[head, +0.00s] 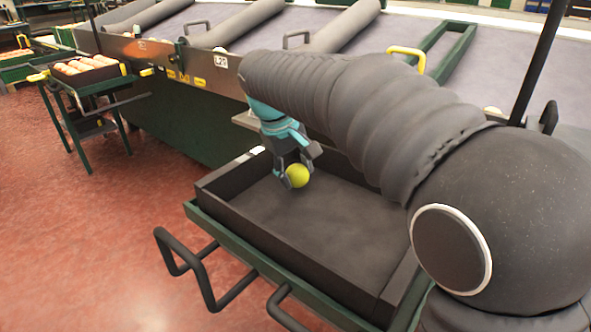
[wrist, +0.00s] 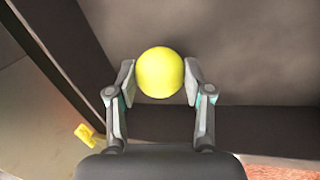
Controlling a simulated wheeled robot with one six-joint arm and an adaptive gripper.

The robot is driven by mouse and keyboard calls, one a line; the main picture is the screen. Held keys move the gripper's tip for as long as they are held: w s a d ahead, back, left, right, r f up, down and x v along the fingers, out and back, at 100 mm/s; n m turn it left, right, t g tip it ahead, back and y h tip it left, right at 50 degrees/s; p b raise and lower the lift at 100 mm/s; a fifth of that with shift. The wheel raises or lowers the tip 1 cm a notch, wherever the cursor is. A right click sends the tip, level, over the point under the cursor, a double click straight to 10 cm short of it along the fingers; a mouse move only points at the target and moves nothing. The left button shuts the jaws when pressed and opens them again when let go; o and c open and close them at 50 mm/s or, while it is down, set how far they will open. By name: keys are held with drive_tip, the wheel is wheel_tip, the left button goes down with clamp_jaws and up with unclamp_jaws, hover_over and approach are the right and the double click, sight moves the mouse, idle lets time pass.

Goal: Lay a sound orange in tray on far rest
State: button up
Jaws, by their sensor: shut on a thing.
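A round, plain yellow fruit (head: 298,176) is held between the two fingers of my gripper (head: 296,165). In the wrist view the yellow fruit (wrist: 160,72) sits between both fingertips, and its visible side looks smooth and unmarked. My gripper points down inside the walls of a dark, otherwise empty tray (head: 330,235), near its back left part. I cannot tell whether the fruit touches the tray floor. The tray rests on a green-framed stand (head: 262,262). My arm hides the tray's right back part.
A sloped grey table (head: 300,22) with dark padded dividers stands behind the tray. At the left, another green stand (head: 57,115) bears a tray of several orange fruits (head: 87,64). Black bar handles (head: 203,270) stick out at the front. Red floor at left is clear.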

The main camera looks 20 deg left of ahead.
drive_tip(key=shift+f+b, duration=0.3)
drive_tip(key=shift+f, duration=0.3)
idle(0.5)
drive_tip(key=o, duration=1.6)
drive_tip(key=shift+o, duration=0.2)
drive_tip(key=shift+r, duration=0.1)
drive_tip(key=shift+r+p, duration=2.6)
drive_tip(key=shift+r, duration=0.1)
drive_tip(key=shift+r+p, duration=0.7)
drive_tip(key=shift+r, duration=0.55)
drive_tip(key=shift+s, duration=0.1)
